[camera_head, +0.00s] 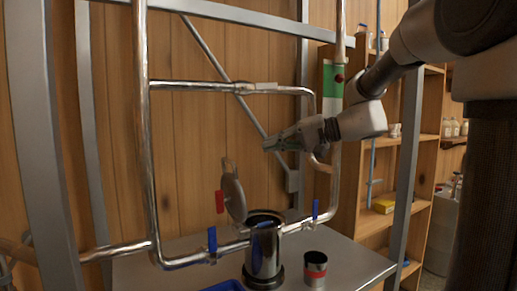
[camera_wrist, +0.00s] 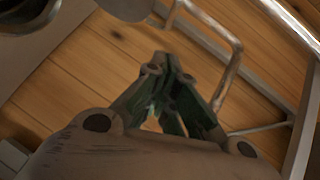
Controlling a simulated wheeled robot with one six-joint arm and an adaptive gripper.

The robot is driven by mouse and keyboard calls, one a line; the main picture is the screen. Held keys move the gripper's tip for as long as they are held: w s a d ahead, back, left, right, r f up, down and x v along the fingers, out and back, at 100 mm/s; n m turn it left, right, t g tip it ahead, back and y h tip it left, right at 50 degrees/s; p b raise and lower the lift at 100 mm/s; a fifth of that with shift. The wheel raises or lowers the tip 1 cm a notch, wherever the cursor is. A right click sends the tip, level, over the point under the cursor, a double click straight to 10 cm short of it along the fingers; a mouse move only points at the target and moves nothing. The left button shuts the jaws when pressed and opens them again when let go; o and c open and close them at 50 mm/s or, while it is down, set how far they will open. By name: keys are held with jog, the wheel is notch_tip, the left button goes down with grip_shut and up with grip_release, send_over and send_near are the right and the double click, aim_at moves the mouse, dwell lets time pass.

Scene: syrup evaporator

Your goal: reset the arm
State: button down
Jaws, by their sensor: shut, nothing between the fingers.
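My gripper (camera_head: 270,146) is in the air in front of the wooden wall, above and slightly right of the metal pot, with its fingers pointing left in the head view. In the wrist view, the fingers of my gripper (camera_wrist: 168,62) meet at the tips and hold nothing. My arm comes in from the upper right of the head view. The gripper is apart from the pipes and the pot as far as the head view shows.
Steel pipes (camera_head: 144,120) with blue-handled valves (camera_head: 212,240) surround the pot (camera_head: 264,250), whose round lid (camera_head: 233,198) stands open. A small cup with a red band (camera_head: 315,268) stands on the metal table (camera_head: 352,262). Wooden shelves (camera_head: 428,185) are at right.

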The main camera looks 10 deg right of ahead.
jog(key=s+d+f+m+g+h, duration=0.3)
jog(key=s+d+f+h, duration=0.4)
jog(key=s+d+f, duration=0.5)
jog(key=s+d+f+n+h, duration=0.2)
jog(key=s+h, duration=0.1)
jog(key=s, duration=0.3)
jog(key=s+d+f+n+h, duration=0.2)
jog(key=s+d+n+h, duration=0.1)
jog(key=s, duration=0.3)
jog(key=shift+f+n, duration=0.2)
jog(key=shift+n, duration=0.1)
jog(key=c, duration=2.2)
grip_release()
jog(key=shift+s, duration=0.1)
